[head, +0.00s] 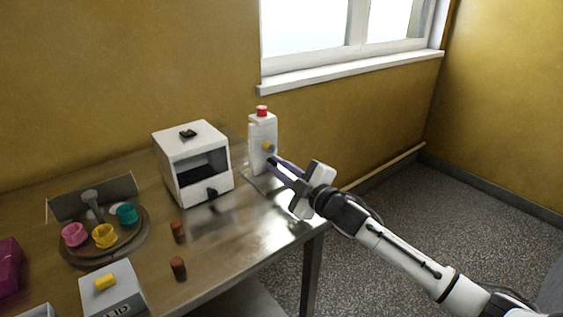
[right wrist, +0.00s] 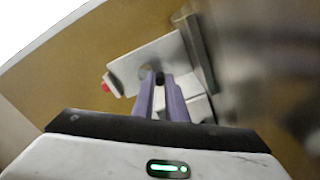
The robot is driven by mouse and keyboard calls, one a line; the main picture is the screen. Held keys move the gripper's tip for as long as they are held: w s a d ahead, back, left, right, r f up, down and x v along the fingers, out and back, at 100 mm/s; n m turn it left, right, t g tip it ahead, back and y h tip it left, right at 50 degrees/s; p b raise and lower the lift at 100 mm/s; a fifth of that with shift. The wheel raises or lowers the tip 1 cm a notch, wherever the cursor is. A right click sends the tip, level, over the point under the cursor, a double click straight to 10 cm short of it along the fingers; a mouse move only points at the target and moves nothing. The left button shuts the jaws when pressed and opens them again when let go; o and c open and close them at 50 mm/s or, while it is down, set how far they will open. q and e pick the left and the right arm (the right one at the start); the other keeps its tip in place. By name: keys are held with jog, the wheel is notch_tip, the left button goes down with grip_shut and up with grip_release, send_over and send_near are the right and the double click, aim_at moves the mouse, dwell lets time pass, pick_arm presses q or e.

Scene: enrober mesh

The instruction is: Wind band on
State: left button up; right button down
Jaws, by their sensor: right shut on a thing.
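A white upright unit (head: 262,136) with a red button (head: 262,111) on top stands at the table's far right corner. A brass-coloured knob (head: 269,147) sticks out of its side. My right gripper (head: 275,163) reaches this unit from the right, just below the brass knob. In the right wrist view my right gripper (right wrist: 161,84) has its purple fingers closed around a small dark knob (right wrist: 160,77) in front of the white unit (right wrist: 150,62). The fingers hide most of the dark knob. No band can be made out. My left gripper is out of view.
A white box-shaped machine (head: 195,131) with a dark opening stands left of the unit. Two brown cylinders (head: 178,231) stand in front. A round tray (head: 83,255) holds pink, yellow and teal cups. A grey box (head: 118,287) with a yellow handle stands at the front.

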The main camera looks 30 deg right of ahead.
jog(key=shift+a+m, duration=0.15)
jog(key=shift+m, duration=0.35)
jog(key=c, duration=1.8)
grip_release()
jog(key=shift+o, duration=0.2)
jog(key=s, duration=1)
jog(key=shift+s+d, duration=0.15)
jog(key=shift+d, duration=0.25)
